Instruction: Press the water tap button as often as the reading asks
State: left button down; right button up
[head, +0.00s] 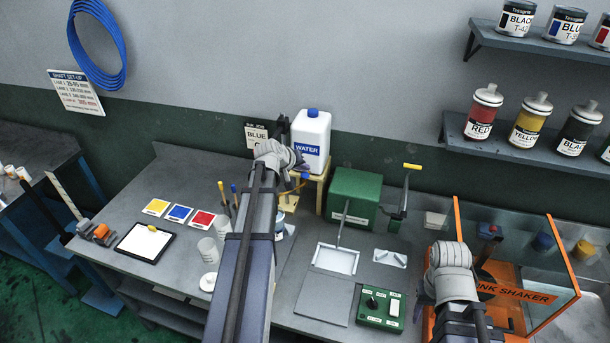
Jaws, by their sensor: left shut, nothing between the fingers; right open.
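The white water container (311,140) with a blue cap and a WATER label stands on a yellowish stand (318,192) at the back of the bench. My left gripper (282,156) is shut and empty, just left of the container at the tap's height; its fingertips are hard to make out. A small blue and orange part (304,176) shows below the container, perhaps the tap. A card (255,134) reading "BLUE" is partly covered by my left arm, so its lower line is unreadable. My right gripper (450,257) is open at the front right, its fingers mostly hidden.
A green machine (354,197) with a crank stands right of the water stand. A green switch box (381,308) is near the front edge. An orange-framed shaker (514,294) stands at right.

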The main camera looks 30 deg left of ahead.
aim_at(304, 177)
pick_arm(q)
jog(key=shift+f+b, duration=0.45)
jog(key=shift+f+b, duration=0.55)
jog(key=shift+b, duration=0.05)
dwell(0.8)
jog(key=shift+r, duration=0.1)
jog(key=shift+r+p, duration=0.95)
jog(key=shift+p, duration=0.1)
notch_tip(304, 177, up, 5)
jog(key=p, duration=0.5)
